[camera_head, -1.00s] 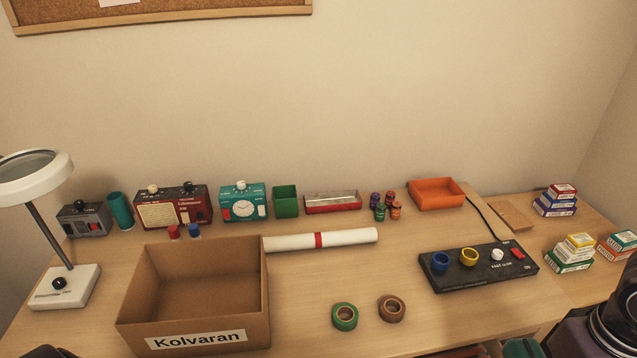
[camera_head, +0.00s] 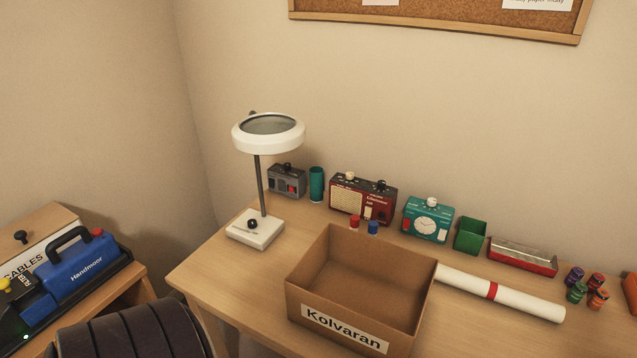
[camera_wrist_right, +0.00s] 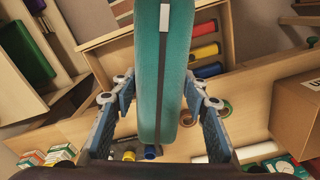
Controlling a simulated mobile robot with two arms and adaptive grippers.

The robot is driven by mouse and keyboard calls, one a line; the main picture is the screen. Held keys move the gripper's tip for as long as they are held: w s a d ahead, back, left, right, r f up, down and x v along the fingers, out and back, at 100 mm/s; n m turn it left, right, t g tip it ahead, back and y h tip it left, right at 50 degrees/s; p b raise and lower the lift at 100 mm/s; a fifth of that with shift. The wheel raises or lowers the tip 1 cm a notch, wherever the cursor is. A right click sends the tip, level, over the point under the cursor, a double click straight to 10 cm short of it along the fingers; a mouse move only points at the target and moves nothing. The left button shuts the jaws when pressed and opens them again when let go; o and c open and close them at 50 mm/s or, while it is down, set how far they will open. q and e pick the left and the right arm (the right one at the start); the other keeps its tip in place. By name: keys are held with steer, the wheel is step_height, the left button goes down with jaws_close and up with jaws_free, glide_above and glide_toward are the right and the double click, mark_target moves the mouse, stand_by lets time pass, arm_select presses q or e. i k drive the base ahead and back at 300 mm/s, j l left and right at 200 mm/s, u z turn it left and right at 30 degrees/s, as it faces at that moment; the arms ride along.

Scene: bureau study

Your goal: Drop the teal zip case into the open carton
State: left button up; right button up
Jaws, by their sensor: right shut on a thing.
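The open carton (camera_head: 338,318), brown with a "Kolvaran" label, stands on the desk in the head view, and its inside looks empty. The teal zip case (camera_wrist_right: 166,60) shows in the right wrist view as a long teal body with a dark zip line. My right gripper (camera_wrist_right: 158,100) is shut on the case, with a finger on each side of it. Neither the case nor my right gripper shows in the head view. My left gripper is not in view.
A magnifier lamp (camera_head: 257,229) stands left of the carton. A white roll (camera_head: 515,297) lies right of the carton. A side table holds a blue tool (camera_head: 84,270).

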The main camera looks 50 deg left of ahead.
mark_target(368, 309)
steer(key=u, duration=1.2)
